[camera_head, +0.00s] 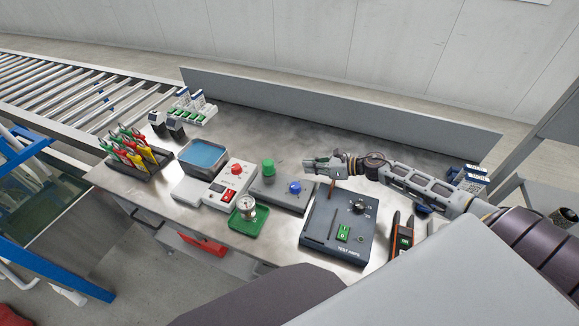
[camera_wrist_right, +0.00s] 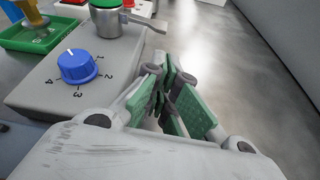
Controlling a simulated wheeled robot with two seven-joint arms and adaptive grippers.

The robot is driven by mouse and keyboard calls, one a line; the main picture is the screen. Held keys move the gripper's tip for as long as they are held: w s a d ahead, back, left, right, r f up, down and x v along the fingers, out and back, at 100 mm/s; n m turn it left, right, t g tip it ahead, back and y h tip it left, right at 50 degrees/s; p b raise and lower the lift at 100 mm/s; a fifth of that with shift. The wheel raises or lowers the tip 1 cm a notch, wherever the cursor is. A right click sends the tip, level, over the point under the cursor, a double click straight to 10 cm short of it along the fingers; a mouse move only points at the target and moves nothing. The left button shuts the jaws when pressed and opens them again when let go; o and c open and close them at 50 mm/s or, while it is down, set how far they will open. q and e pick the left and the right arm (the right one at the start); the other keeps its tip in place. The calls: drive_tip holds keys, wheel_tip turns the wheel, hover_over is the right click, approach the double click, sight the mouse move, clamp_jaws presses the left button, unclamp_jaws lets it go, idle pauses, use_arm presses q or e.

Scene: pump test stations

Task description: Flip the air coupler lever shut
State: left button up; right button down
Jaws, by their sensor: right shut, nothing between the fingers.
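The air coupler (camera_head: 268,169) is a green-capped metal fitting on a grey box (camera_head: 262,190) with a blue knob (camera_head: 294,187). In the right wrist view the coupler (camera_wrist_right: 106,18) is at the top, and a flat metal lever (camera_wrist_right: 148,24) sticks out from it to the right, roughly level. My right gripper (camera_head: 308,164) is shut and empty, to the right of the coupler and behind the blue knob. In the right wrist view its fingertips (camera_wrist_right: 168,72) are apart from the lever. My left gripper is not in view.
A dark test panel (camera_head: 325,237) stands in front of my right arm. A tool rack (camera_head: 134,157) is at far left. The bench behind the gripper is clear.

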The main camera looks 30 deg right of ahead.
sight(290, 172)
drive_tip(key=shift+x, duration=3.45)
drive_tip(key=shift+w+a+f+p, duration=0.2)
drive_tip(key=shift+w+a+p, duration=0.15)
drive_tip(key=shift+w+a, duration=0.15)
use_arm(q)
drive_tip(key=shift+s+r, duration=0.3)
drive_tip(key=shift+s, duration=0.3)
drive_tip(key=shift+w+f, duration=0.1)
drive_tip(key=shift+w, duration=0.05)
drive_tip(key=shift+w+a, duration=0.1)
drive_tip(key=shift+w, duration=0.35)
use_arm(e)
drive_tip(key=shift+w+r+n, duration=0.1)
drive_tip(key=shift+r+n, duration=0.05)
drive_tip(key=shift+n, duration=0.15)
